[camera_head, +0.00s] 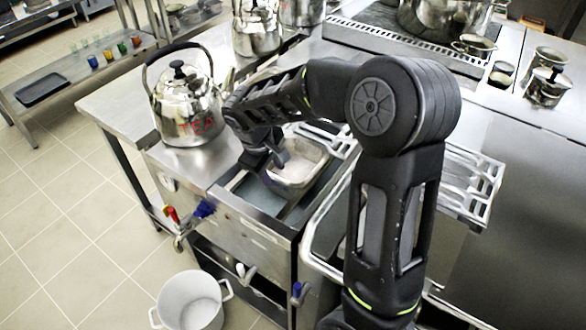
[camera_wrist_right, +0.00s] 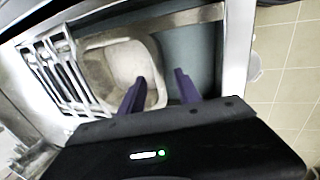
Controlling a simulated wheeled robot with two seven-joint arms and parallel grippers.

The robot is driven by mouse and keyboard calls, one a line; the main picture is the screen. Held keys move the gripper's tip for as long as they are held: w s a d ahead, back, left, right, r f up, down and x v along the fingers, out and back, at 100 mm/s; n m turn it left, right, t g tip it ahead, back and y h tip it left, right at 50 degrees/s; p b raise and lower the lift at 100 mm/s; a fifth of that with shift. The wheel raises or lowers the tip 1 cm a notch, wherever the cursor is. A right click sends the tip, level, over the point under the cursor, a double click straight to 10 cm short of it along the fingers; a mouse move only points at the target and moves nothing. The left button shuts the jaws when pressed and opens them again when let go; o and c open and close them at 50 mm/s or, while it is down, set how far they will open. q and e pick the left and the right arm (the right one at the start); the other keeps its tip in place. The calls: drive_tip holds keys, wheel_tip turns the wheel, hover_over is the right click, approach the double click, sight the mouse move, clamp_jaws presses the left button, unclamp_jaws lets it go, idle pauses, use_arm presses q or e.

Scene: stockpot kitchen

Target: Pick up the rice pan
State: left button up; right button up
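The rice pan (camera_head: 312,161) is a metal rectangular pan with rounded corners and pale contents, set in the steel counter well in the head view. It also shows in the right wrist view (camera_wrist_right: 108,72). My right gripper (camera_head: 268,160) is at the pan's left side, pointing down. In the right wrist view its two purple fingers (camera_wrist_right: 161,78) are apart, one over the pan's inside and the other beyond its rim. I cannot tell whether either finger touches the pan. Part of the pan is hidden by my right arm in the head view. My left gripper is not in view.
A large tea kettle (camera_head: 187,105) stands on the counter left of the well. A slotted metal rack (camera_head: 468,184) lies right of the pan. A white pot (camera_head: 190,302) stands on the floor below. Steel pots (camera_head: 257,28) stand on the counter behind.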

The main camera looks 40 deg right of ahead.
sight(276, 179)
drive_tip(key=shift+x, duration=1.35)
drive_tip(key=shift+d, duration=0.1)
drive_tip(key=p+x, duration=0.1)
drive_tip(key=x, duration=0.4)
drive_tip(key=shift+p, duration=0.3)
drive_tip(key=shift+c, duration=0.4)
clamp_jaws()
drive_tip(key=shift+f, duration=0.1)
